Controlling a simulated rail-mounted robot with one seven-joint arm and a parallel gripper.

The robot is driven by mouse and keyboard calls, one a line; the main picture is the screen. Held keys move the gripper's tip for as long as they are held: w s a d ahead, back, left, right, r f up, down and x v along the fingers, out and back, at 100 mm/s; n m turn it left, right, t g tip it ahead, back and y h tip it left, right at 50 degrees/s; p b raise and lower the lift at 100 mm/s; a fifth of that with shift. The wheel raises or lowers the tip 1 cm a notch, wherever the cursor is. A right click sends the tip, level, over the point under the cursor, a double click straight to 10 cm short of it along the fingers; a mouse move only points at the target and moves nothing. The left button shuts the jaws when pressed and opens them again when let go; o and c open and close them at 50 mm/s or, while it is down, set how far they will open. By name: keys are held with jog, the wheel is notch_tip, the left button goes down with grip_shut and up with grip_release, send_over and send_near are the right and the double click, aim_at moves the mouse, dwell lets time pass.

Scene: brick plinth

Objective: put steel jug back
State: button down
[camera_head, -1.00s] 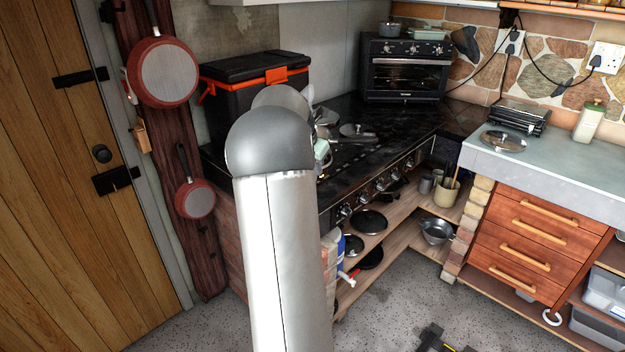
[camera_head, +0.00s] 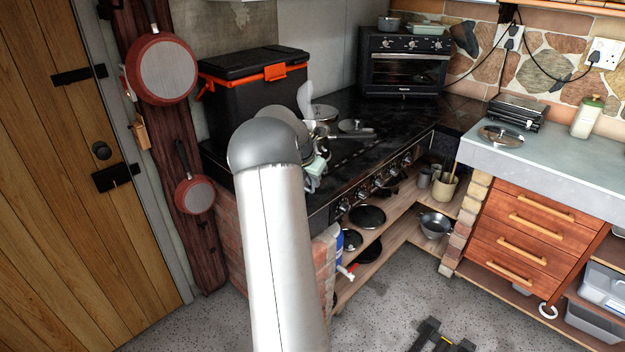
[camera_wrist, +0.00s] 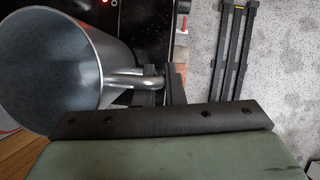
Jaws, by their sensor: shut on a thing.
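The steel jug (camera_wrist: 62,62) fills the left of the wrist view, its open mouth facing the camera. Its looped handle (camera_wrist: 138,80) reaches right to my gripper (camera_wrist: 168,84). My gripper is shut on the handle, and the jug is held beside the fingers. In the head view my own arm covers most of that area. Part of my gripper end (camera_head: 316,172) shows just right of my arm, at the front edge of the black stove top (camera_head: 385,118).
A black box with orange latches (camera_head: 250,90) stands at the stove's back left. A lidded pan (camera_head: 356,126) sits on the stove. A small oven (camera_head: 403,68) stands at the back. Wooden shelves (camera_head: 385,248) below hold pans and a steel bowl (camera_head: 434,224). The floor (camera_head: 400,300) is mostly clear.

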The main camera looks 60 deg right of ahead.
jog(key=shift+f, duration=0.3)
jog(key=c, duration=1.5)
grip_release()
jog(key=shift+f, duration=0.1)
jog(key=b+v, duration=0.1)
jog(key=v, duration=1.2)
jog(key=w+a+m+t+y, duration=0.1)
jog(key=w+a+m+y, duration=0.2)
jog(key=a, duration=1.2)
jog(key=s+a+f+m, duration=0.1)
jog(key=a+m, duration=0.2)
jog(key=a, duration=0.5)
jog(key=s+a+m, duration=0.2)
jog(key=a+m, duration=0.1)
jog(key=a, duration=0.5)
jog(key=s+a+f+m, duration=0.2)
jog(key=s+a+m, duration=0.1)
jog(key=s+a, duration=0.2)
jog(key=s+a+f+m+y, duration=0.1)
jog(key=s+a+f+m, duration=0.2)
jog(key=s+a, duration=0.2)
jog(key=s+a+f+m, duration=0.2)
jog(key=s+a, duration=0.4)
jog(key=a, duration=0.3)
jog(key=shift+a+f+m+y, duration=0.1)
jog(key=shift+f+m+y, duration=0.05)
jog(key=shift+m+y, duration=0.3)
